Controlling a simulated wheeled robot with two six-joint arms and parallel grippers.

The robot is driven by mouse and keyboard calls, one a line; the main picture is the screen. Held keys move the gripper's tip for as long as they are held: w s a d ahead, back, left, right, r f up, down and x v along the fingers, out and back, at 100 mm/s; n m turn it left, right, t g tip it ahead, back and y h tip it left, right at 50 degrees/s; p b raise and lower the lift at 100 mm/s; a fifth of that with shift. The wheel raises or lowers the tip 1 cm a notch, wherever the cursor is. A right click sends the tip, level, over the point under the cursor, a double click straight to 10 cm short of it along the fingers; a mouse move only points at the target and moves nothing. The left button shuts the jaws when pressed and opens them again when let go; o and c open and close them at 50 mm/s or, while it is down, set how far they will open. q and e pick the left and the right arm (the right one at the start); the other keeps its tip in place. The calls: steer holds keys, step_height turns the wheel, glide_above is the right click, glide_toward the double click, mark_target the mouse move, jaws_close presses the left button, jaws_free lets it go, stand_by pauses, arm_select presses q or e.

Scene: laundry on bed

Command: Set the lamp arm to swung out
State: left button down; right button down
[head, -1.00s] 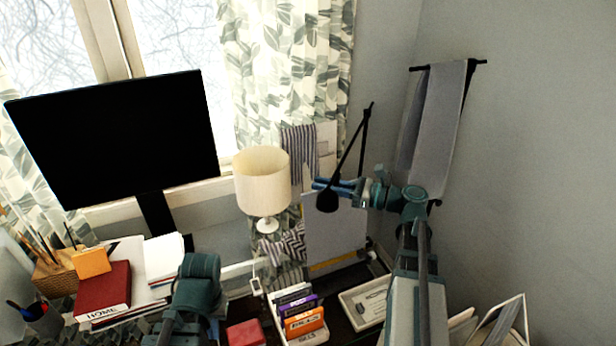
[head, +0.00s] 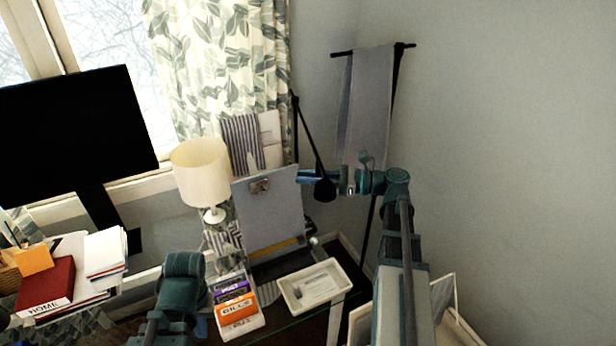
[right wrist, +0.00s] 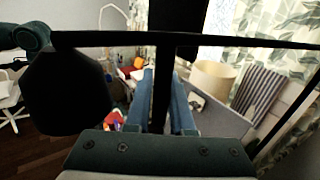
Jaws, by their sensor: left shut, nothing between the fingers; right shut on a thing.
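The lamp is black, with an upright post (head: 295,135) by the curtain's right edge. Its thin lamp arm (head: 308,133) slants down and right from the post's top to a dark round lamp head (head: 325,190). My right gripper (head: 308,177) reaches in from the right, beside the lamp head. In the right wrist view, its blue fingers (right wrist: 163,100) are closed on a black bar (right wrist: 161,85) of the lamp, and the dark lamp head (right wrist: 65,92) fills the left. A teal link of my left arm shows at the bottom of the head view; its gripper is out of sight.
A cream table lamp (head: 201,172) and a grey clipboard (head: 268,210) stand left of my right gripper. A towel (head: 365,105) hangs on a wall rack behind it. A white tray (head: 315,286) and a box of files (head: 238,315) lie below. The grey wall at right is bare.

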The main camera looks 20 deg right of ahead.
steer(key=shift+s+a, duration=0.3)
steer(key=shift+s, duration=0.25)
steer(key=c, duration=0.8)
jaws_free()
steer(key=shift+s+r, duration=0.15)
steer(key=shift+s, duration=0.05)
arm_select(q)
steer(key=shift+s, duration=0.15)
steer(key=shift+r, duration=0.1)
arm_select(e)
steer(key=shift+d, duration=0.15)
arm_select(q)
steer(key=shift+s, duration=0.25)
arm_select(e)
steer(key=v, duration=1.3)
steer(key=shift+d, duration=0.45)
steer(key=shift+w, duration=0.15)
